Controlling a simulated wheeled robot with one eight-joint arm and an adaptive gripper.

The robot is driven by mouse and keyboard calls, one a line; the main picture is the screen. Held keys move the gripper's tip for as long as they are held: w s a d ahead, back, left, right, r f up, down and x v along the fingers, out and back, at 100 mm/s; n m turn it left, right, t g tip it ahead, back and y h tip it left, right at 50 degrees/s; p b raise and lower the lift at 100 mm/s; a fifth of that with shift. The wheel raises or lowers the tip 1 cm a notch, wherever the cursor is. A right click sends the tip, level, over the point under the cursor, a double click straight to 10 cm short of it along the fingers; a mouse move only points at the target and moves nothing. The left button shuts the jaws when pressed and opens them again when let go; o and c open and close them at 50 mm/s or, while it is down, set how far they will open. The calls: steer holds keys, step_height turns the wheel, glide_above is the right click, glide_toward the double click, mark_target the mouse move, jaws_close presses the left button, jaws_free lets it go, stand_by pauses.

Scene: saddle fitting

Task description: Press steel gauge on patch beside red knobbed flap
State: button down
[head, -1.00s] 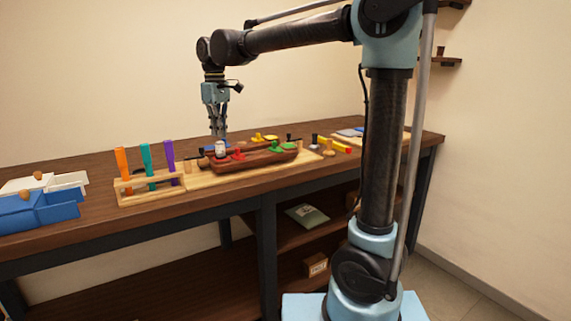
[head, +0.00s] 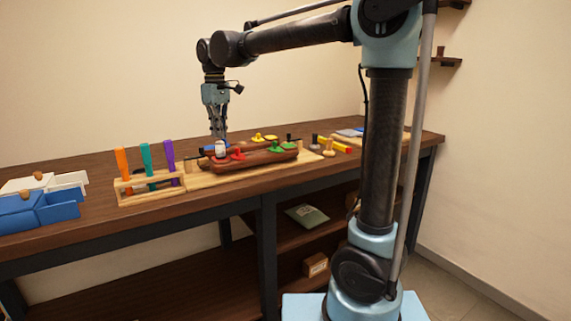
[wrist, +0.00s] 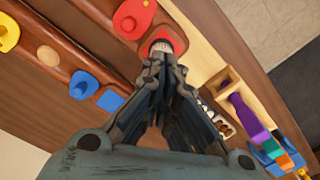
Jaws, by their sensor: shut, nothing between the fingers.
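The steel gauge (head: 220,147), a short pale cylinder, stands on the red patch (head: 221,160) at the left end of the dark wooden saddle block (head: 255,161). In the wrist view the gauge (wrist: 161,46) shows its round end in front of the fingertips, with red patch around it. The red knobbed flap (head: 238,154) lies just right of it, and is at the top of the wrist view (wrist: 133,18). My gripper (head: 221,136) points down with its fingers together and empty, tips right by the gauge's top. I cannot tell whether they touch it.
Blue (wrist: 83,85), yellow (head: 257,137) and green (head: 275,147) flaps sit along the block. A rack (head: 150,185) with orange, teal and purple sticks stands left. Blue and white boxes (head: 40,207) are at far left. Loose pegs lie right of the block.

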steer(key=shift+f, duration=0.85)
stand_by(0.8)
steer(key=shift+r, duration=3)
